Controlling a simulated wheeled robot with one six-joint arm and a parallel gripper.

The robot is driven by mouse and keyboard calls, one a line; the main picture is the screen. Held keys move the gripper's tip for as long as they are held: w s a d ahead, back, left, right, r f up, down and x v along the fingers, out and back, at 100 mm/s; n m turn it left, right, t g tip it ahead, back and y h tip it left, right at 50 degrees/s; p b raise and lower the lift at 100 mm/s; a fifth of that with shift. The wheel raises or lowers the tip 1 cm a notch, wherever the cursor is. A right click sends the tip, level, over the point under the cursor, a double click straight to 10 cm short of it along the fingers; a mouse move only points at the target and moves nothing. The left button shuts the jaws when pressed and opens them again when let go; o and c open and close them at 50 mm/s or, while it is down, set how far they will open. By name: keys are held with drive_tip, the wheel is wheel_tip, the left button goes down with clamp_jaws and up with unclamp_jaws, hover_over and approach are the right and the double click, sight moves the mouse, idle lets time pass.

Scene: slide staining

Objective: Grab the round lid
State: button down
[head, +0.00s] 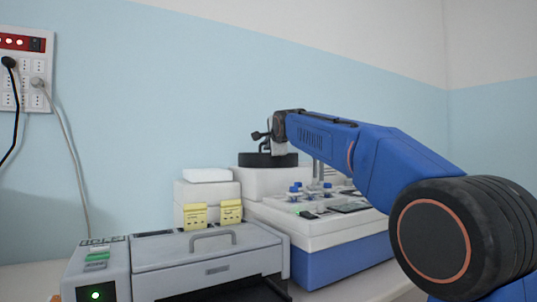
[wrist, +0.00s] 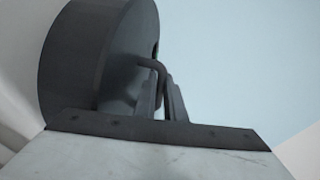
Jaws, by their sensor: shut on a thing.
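The round lid (head: 268,160) is a dark, thick disc in the head view. It is level with the top of the white block of the blue-and-white machine, and I cannot tell whether it rests there or hangs just above. In the wrist view the lid (wrist: 85,60) fills the upper left, with a bent dark handle (wrist: 152,64) on its face. My gripper (head: 264,138) is at the handle, above the disc. In the wrist view my gripper's fingers (wrist: 163,100) are shut on this handle, which they partly hide.
The blue-and-white machine (head: 335,255) stands below, with blue knobs on top. A grey device (head: 205,258) with a handle stands at front left. Yellow boxes (head: 195,215) and white boxes (head: 207,190) are behind it. A wall socket panel (head: 35,75) with cables is far left.

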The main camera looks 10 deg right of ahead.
drive_tip(key=shift+r, duration=0.1)
wheel_tip(320, 180, up, 10)
drive_tip(key=shift+f, duration=0.1)
idle(0.3)
